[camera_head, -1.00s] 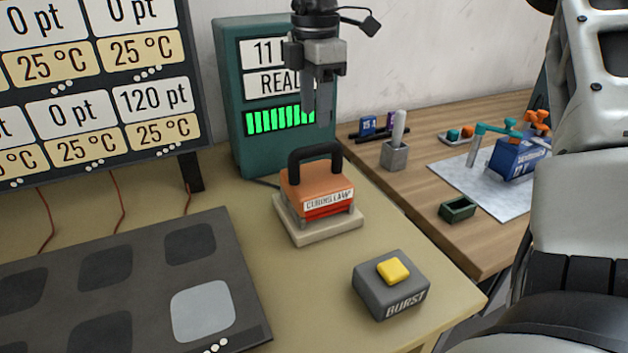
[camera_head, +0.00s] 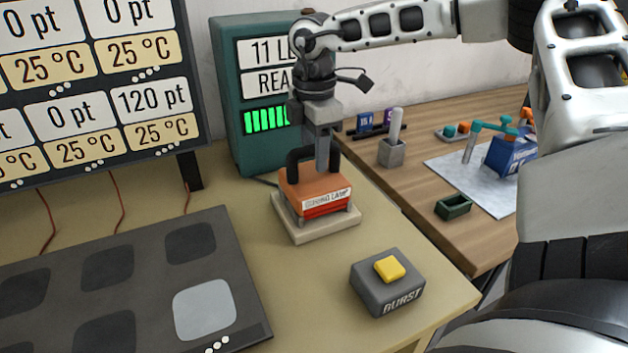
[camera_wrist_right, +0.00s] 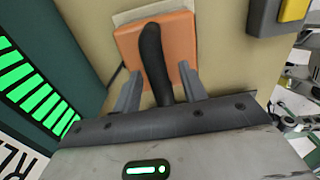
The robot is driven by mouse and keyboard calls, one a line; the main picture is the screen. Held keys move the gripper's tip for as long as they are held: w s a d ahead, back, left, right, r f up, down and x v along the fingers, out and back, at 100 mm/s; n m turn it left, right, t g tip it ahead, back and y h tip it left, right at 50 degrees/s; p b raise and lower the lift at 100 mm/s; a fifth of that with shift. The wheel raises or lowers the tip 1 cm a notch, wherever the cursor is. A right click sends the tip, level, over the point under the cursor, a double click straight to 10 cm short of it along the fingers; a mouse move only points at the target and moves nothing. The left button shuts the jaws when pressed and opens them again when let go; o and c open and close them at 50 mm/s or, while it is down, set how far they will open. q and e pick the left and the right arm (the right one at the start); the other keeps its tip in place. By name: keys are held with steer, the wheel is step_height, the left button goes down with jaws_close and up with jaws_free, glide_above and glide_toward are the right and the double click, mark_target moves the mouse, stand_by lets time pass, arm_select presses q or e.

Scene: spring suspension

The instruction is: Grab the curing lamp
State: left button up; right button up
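The curing lamp (camera_head: 317,193) is an orange block with a black arched handle and a white label on its front. It sits on a pale square stand (camera_head: 322,228) on the tan table. My right gripper (camera_head: 322,160) points down at the handle from above. In the right wrist view, the fingers of the right gripper (camera_wrist_right: 160,88) are apart, one on each side of the black handle (camera_wrist_right: 155,60), with gaps showing. The orange top of the lamp (camera_wrist_right: 180,38) lies beyond the fingertips. My left gripper is not in view.
A grey box with a yellow button (camera_head: 389,268) stands in front right of the lamp. A teal display unit (camera_head: 228,100) stands close behind. A dark panel (camera_head: 130,285) lies left. A wooden bench (camera_head: 430,185) at right holds a small green tray (camera_head: 454,207).

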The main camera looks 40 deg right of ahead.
jaws_close()
steer(key=shift+r, duration=0.15)
stand_by(1.0)
